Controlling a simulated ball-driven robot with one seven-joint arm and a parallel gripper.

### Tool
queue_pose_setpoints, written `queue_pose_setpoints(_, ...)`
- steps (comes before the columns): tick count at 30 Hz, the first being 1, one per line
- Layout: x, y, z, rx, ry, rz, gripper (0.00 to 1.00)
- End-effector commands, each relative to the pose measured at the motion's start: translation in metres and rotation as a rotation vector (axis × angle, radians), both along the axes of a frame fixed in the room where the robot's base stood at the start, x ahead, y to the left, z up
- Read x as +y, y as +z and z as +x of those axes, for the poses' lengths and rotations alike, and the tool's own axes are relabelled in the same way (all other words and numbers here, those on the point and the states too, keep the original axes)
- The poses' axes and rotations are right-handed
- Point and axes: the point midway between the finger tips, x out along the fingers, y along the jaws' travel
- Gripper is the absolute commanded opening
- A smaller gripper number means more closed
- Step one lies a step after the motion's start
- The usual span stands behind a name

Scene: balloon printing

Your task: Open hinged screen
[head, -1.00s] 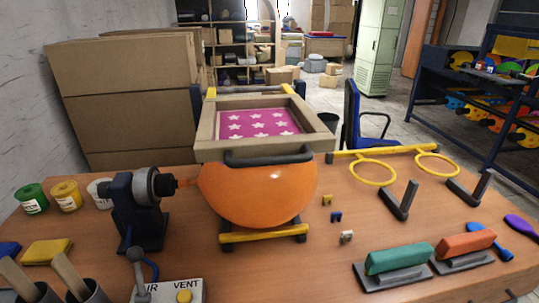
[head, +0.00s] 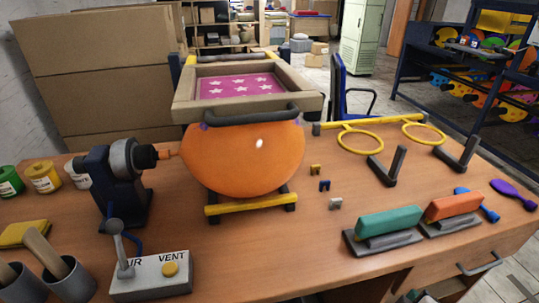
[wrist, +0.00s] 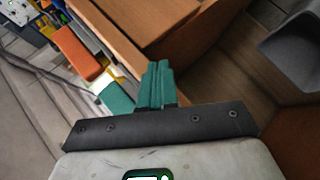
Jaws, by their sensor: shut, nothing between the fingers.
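The hinged screen (head: 304,104) is a tan frame around pink mesh with white stars. In the head view it lies low and nearly flat over an orange balloon (head: 240,158).
A valve box (head: 150,275) with a lever stands at the front left. A green squeegee (head: 390,221) and an orange squeegee (head: 453,206) lie at the front right. A dark inflating device (head: 122,185) stands left of the balloon. Small clips lie on clear table right of it.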

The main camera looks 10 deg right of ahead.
Motion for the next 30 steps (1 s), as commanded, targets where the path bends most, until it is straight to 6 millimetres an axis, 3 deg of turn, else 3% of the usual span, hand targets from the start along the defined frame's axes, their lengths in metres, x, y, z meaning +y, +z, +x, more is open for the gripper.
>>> queue_pose_setpoints(1,0.003,0.014,0.017,-0.041,0.061,-0.136,0.00)
queue_pose_setpoints(5,0.024,0.074,0.051,-0.112,0.211,-0.542,0.00)
queue_pose_setpoints(8,0.057,0.118,0.069,-0.139,0.305,-0.874,0.00)
queue_pose_setpoints(12,0.123,0.165,0.084,-0.140,0.402,-1.351,0.00)
queue_pose_setpoints(18,0.216,0.191,0.091,-0.081,0.459,-1.901,0.00)
queue_pose_setpoints(21,0.243,0.192,0.092,-0.051,0.464,-2.060,0.00)
queue_pose_setpoints(24,0.256,0.194,0.093,-0.034,0.465,-2.137,0.00)
queue_pose_setpoints(30,0.259,0.207,0.107,-0.027,0.462,-2.153,0.00)
